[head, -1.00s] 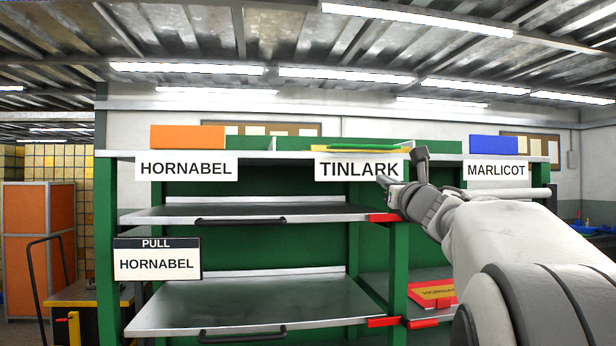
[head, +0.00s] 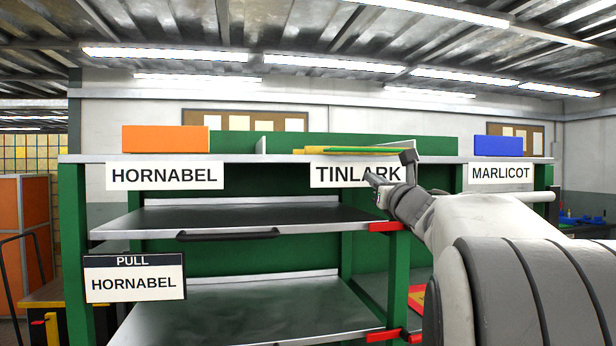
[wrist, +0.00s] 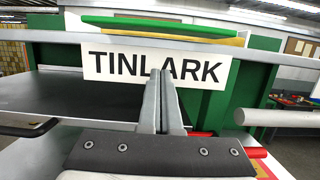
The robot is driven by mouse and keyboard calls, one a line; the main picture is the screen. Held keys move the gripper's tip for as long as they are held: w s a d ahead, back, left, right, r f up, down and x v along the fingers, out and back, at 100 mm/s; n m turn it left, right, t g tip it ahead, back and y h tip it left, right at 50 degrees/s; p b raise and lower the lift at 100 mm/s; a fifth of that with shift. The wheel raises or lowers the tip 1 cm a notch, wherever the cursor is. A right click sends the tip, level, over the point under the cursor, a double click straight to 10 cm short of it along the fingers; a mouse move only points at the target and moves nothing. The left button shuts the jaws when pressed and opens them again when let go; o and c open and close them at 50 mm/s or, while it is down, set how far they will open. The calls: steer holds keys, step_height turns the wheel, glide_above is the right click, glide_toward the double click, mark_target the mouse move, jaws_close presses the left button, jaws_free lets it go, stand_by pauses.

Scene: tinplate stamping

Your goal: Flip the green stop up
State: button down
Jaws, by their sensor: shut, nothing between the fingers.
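A thin green piece (head: 365,150) lies flat on a yellow piece (head: 312,151) on the top shelf, above the TINLARK sign (head: 335,175). Both also show at the top of the wrist view, as a long green bar (wrist: 160,26) over a yellow edge (wrist: 215,38). I cannot tell for sure whether this green piece is the stop. My gripper (head: 370,176) is shut and empty, in front of the right part of the sign. In the wrist view its fingertips (wrist: 160,73) are together and overlap the sign's lower middle, below the green bar.
Red pieces sit at the right front corners of the upper tray (head: 385,226) and the lower tray (head: 382,335). An orange block (head: 165,139) and a blue block (head: 498,146) stand on the top shelf. A grey rail end (wrist: 245,117) sticks out right of my gripper.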

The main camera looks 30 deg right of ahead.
mark_target(364, 150)
steer(key=shift+r+p, duration=2.05)
steer(key=shift+p, duration=0.4)
steer(key=shift+a, duration=0.1)
steer(key=shift+r+g+p, duration=0.25)
steer(key=shift+g+p, duration=0.05)
steer(key=shift+p, duration=0.55)
